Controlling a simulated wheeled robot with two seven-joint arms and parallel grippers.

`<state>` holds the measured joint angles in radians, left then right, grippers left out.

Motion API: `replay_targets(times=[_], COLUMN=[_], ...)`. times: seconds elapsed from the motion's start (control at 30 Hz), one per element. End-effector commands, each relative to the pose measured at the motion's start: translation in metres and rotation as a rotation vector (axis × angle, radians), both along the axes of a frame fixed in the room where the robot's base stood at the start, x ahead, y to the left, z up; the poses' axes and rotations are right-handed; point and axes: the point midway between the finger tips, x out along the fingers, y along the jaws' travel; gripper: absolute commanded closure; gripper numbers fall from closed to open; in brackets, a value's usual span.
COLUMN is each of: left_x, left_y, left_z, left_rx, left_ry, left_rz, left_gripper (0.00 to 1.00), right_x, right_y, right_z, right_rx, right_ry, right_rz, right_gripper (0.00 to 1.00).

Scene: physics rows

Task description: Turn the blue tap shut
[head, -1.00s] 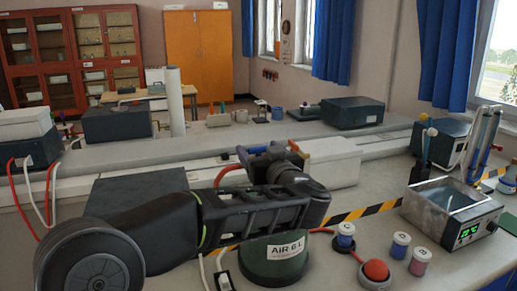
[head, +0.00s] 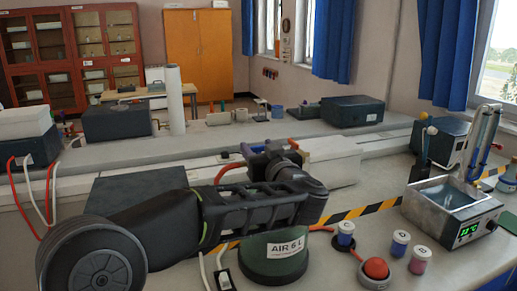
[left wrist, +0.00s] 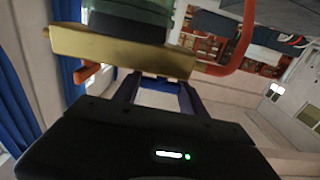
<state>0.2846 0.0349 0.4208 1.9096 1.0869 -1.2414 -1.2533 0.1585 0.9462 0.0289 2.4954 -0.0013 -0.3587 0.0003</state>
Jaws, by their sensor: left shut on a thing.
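The blue tap's handle (head: 246,151) shows in the head view as a small blue piece at the left side of my left gripper (head: 268,154). My left gripper is shut on the tap's handle; its jaws hide most of the grip in the head view. In the left wrist view, the two fingers (left wrist: 160,84) reach up to a brass bar (left wrist: 115,50), and the held part is hard to make out. An orange handle (head: 293,144) sticks out at the right of the gripper; it also shows in the left wrist view (left wrist: 88,72). My right gripper is out of view.
A red hose (head: 228,172) curves left of the gripper. Below my arm stands a green dome (head: 272,262) labelled AIR 6 L. A red button (head: 376,268), small jars (head: 400,243) and a metal bath (head: 452,203) stand on the right. A dark box (head: 135,185) lies behind my arm.

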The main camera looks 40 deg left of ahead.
Motion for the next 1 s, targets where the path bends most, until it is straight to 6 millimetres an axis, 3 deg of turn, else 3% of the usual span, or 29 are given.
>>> replay_targets(times=[0.13,0.57,0.83,1.0], left_x=[0.0,-0.001,-0.002,-0.002], left_y=[0.0,0.001,0.001,0.002], left_z=[0.0,0.001,0.0,-0.004], left_rx=[0.0,0.003,0.004,0.004], left_ry=[0.0,-0.001,-0.002,-0.003], left_rz=[0.0,-0.067,-0.232,-0.379], left_gripper=[0.91,0.91,0.91,0.91], right_x=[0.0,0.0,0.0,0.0], right_y=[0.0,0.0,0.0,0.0], right_z=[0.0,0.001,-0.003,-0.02], right_rx=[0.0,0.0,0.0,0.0], right_ry=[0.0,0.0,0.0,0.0], right_rz=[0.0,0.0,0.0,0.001], right_gripper=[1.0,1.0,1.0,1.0])
